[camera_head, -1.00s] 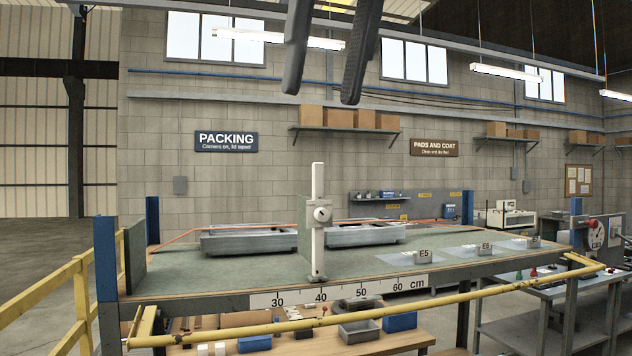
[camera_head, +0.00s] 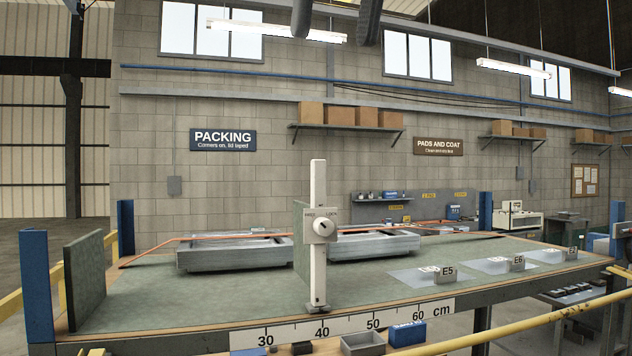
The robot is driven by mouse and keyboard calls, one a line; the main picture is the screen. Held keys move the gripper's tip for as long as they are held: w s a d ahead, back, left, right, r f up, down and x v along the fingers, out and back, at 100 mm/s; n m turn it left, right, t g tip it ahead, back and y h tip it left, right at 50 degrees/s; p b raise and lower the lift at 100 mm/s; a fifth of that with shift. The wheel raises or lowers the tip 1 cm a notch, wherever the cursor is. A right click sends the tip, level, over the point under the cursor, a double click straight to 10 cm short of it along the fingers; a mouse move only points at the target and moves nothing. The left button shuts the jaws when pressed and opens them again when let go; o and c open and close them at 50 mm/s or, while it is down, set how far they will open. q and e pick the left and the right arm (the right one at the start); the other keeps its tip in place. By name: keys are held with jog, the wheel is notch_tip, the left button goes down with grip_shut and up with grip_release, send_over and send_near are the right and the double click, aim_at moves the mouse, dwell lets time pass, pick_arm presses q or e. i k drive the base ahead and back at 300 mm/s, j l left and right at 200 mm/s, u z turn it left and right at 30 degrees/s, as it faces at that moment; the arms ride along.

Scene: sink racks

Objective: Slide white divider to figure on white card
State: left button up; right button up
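The white divider (camera_head: 318,262) is an upright white post with a round knob on a small plate, a green panel behind it. Its foot stands at the front edge of the green bench top, just above the 40 mark of the cm scale (camera_head: 343,322). My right gripper (camera_head: 336,22) shows as two separated dark fingers at the top edge, empty and well above the divider. My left gripper is out of view.
Two grey metal trays (camera_head: 232,254) lie behind the divider. Orange tubing runs over them. Blue posts (camera_head: 37,290) and a green end panel (camera_head: 86,280) bound the left side. A yellow rail (camera_head: 520,322) crosses in front. The bench front right of the divider is clear.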

aim_at(309, 248)
jog(key=i, duration=0.85)
